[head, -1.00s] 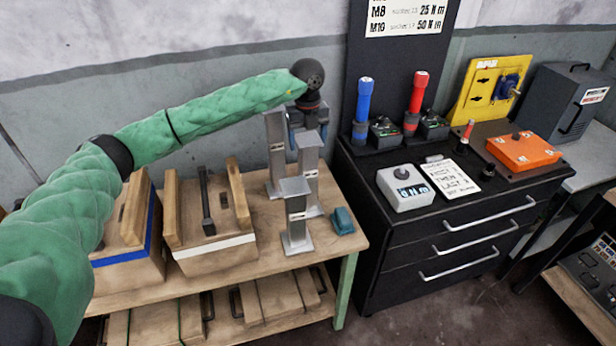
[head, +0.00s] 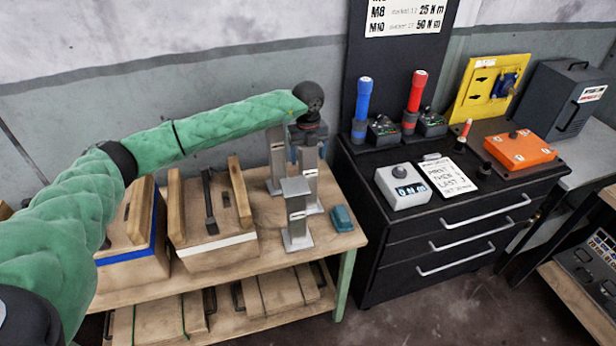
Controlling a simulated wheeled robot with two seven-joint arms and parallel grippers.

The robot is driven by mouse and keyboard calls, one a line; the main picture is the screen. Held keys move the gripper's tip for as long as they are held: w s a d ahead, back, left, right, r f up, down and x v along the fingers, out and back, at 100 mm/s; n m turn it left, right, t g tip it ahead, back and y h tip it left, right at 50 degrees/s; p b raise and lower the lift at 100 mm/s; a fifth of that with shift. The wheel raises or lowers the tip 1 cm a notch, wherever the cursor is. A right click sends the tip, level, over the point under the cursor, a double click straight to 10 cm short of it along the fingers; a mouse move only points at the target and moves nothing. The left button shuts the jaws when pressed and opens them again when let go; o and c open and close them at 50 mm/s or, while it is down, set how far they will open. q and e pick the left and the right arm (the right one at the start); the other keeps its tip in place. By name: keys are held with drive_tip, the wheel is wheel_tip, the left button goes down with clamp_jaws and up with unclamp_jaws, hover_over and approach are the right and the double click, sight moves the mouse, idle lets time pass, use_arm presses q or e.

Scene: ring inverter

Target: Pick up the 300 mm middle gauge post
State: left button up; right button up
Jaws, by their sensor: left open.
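Three grey metal gauge posts with square feet stand upright on the wooden bench, stepped in height. The tall rear post (head: 276,165) has its top partly hidden by my arm. The middle post (head: 311,182) stands to its right; its top is hidden by my left gripper. The short front post (head: 296,216) stands nearest. My left gripper (head: 308,143) is open and points down at the top of the middle post. I cannot tell whether its fingers are around the post or touching it. My right gripper is not in view.
A teal block (head: 342,218) lies right of the posts on the bench (head: 255,276). A wooden box with a white stripe (head: 215,247) and one with a blue stripe (head: 130,255) stand left. A black drawer cabinet (head: 400,265) stands close on the right.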

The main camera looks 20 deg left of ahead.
use_arm(q)
drive_tip(key=shift+c, duration=0.2)
clamp_jaws()
drive_tip(key=shift+r, duration=0.1)
